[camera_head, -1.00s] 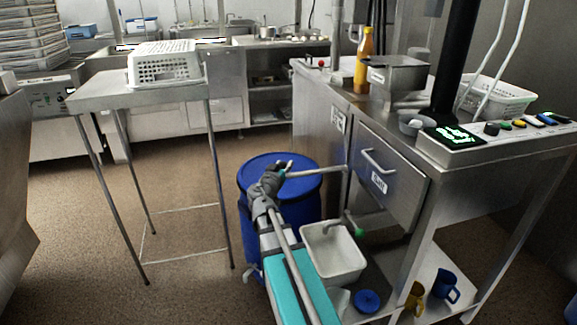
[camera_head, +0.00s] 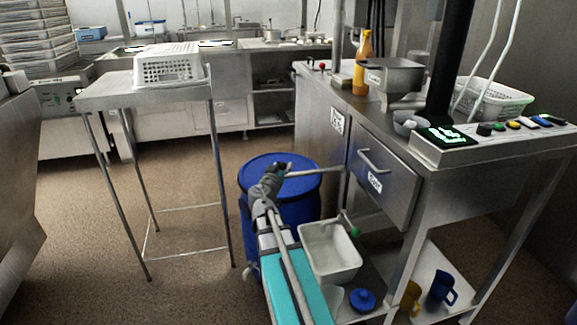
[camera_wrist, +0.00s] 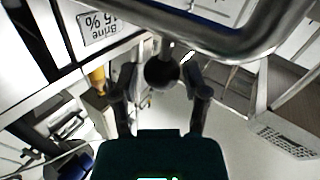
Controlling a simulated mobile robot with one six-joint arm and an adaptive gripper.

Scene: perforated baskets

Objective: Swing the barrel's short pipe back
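The blue barrel (camera_head: 256,215) stands on the floor left of the steel bench. A short metal pipe (camera_head: 318,171) runs level above its lid from the bench side, its free end at my gripper (camera_head: 279,169). In the wrist view a thick shiny bent tube (camera_wrist: 225,42) crosses the top, close to the camera. A dark round knob (camera_wrist: 162,72) sits between the two fingers of my gripper (camera_wrist: 161,80). The fingers are apart, with gaps on both sides of the knob. The pipe's far joint is not clear.
A steel bench with a drawer (camera_head: 385,175) stands right of the barrel. A white basin (camera_head: 330,250) and a green-tipped tap (camera_head: 350,228) are below the pipe. A tall steel table (camera_head: 140,95) with a white basket (camera_head: 168,66) stands left; floor between it and the barrel is clear.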

